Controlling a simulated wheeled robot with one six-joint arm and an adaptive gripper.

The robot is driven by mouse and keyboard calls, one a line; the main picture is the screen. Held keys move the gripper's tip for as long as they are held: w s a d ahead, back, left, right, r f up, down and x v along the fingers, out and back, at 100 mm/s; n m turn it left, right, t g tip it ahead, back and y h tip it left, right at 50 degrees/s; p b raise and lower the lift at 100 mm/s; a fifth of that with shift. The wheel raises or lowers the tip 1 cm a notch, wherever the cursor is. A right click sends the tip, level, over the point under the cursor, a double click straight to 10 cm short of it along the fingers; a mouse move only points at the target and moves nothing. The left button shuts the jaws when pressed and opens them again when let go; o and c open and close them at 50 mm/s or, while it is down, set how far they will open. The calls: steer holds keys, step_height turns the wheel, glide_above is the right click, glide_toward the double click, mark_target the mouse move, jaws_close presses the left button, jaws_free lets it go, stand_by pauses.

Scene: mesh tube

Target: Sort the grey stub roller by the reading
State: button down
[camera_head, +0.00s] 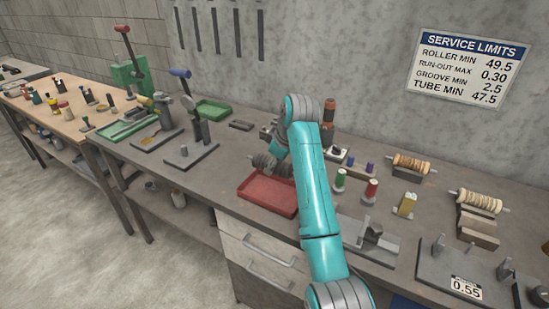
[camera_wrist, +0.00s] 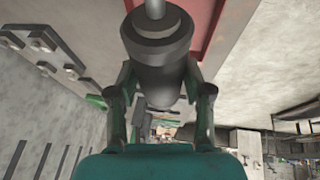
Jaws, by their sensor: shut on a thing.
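My gripper (camera_head: 276,152) is shut on the grey stub roller (camera_wrist: 158,58), its fingers on either side of the dark grey body. A thinner light shaft sticks out of the roller's end. In the head view the roller (camera_head: 268,165) is at the back edge of the red tray (camera_head: 268,208); I cannot tell whether it touches the tray. The red tray also shows beside the roller in the wrist view (camera_wrist: 212,30). A gauge display (camera_head: 466,288) at the lower right reads 0.55. The wall sign (camera_head: 467,66) lists roller min 49.5, run-out max 0.30, groove min 2.5, tube min 47.5.
A green tray (camera_head: 213,109) lies behind and left of the red tray. A stand with a blue-handled lever (camera_head: 190,150) is to the left. Spools (camera_head: 371,190) and ridged rollers on blocks (camera_head: 482,202) stand to the right of my arm.

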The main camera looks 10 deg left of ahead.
mark_target(283, 170)
steer(key=shift+f, duration=3.2)
steer(key=shift+d+f, duration=0.1)
steer(key=shift+f, duration=1.25)
steer(key=shift+c, duration=1.9)
jaws_free()
steer(key=shift+s, duration=0.1)
steer(key=v, duration=1.1)
steer(key=shift+d+r, duration=0.1)
steer(key=shift+r, duration=0.2)
steer(key=shift+s+d+r, duration=0.1)
steer(key=shift+r, duration=0.05)
